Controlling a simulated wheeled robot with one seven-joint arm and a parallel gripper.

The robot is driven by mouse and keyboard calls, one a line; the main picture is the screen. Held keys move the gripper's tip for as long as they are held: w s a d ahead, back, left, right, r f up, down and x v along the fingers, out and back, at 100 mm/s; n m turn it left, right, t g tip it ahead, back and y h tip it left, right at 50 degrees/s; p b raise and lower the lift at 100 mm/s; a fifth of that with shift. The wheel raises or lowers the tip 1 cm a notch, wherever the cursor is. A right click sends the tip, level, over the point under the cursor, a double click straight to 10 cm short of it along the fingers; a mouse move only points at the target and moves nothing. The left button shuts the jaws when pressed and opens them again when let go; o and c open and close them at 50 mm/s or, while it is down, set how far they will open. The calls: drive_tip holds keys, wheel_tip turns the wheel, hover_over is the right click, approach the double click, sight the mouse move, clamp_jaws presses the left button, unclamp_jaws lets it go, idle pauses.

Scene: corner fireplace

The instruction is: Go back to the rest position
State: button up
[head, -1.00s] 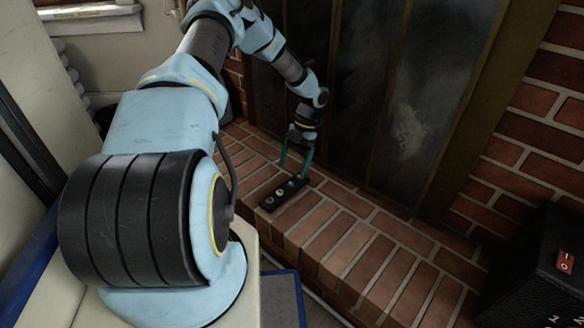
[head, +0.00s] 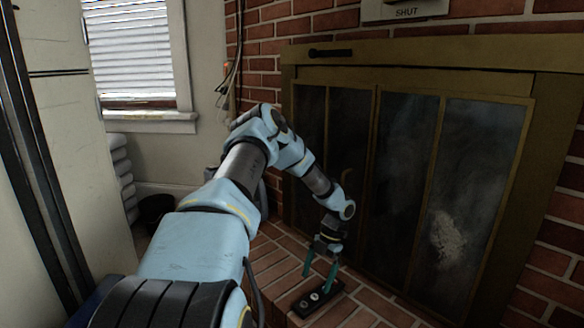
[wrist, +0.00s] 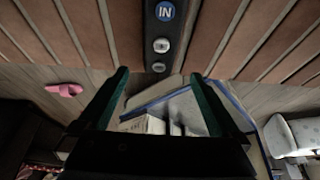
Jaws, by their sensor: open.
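My gripper (head: 320,268) hangs at the end of my blue-and-black arm, low over the brick hearth in the head view. Its two green fingers are apart and nothing is between them. Just below and in front of the fingertips, a black panel (head: 302,307) with round knobs or buttons lies on the hearth (head: 275,262). In the wrist view my gripper (wrist: 158,80) is open, with the panel (wrist: 150,35) beyond the fingertips. I cannot tell whether the fingers touch the panel.
The fireplace's glass doors (head: 400,180) in a brass frame stand close behind my gripper. A "SHUT" plate (head: 405,10) is on the brick wall above. A dark bin (head: 157,210) stands below the window at left. A pink object (wrist: 64,90) lies on the floor.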

drive_tip(key=w+a+r+m+t+h, duration=0.1)
drive_tip(key=w+a+r+m+t, duration=0.1)
drive_tip(key=w+r+m+t, duration=0.55)
drive_tip(key=w+a+r+m+t+h, duration=0.1)
drive_tip(key=w+r+m+t, duration=0.25)
drive_tip(key=r, duration=0.65)
drive_tip(key=s+a+r+m+g+h, duration=0.1)
drive_tip(key=s+r+m+h, duration=0.2)
drive_tip(key=s+r+m, duration=0.45)
drive_tip(key=s+a+r+m+g+y, duration=0.1)
drive_tip(key=s+a+m+g, duration=0.3)
drive_tip(key=s, duration=0.7)
drive_tip(key=s+a+r+m+g, duration=0.1)
drive_tip(key=s+a+m, duration=0.45)
drive_tip(key=s, duration=0.55)
wheel_tip(320, 180, up, 32)
drive_tip(key=a+p, duration=0.1)
drive_tip(key=p, duration=3.1)
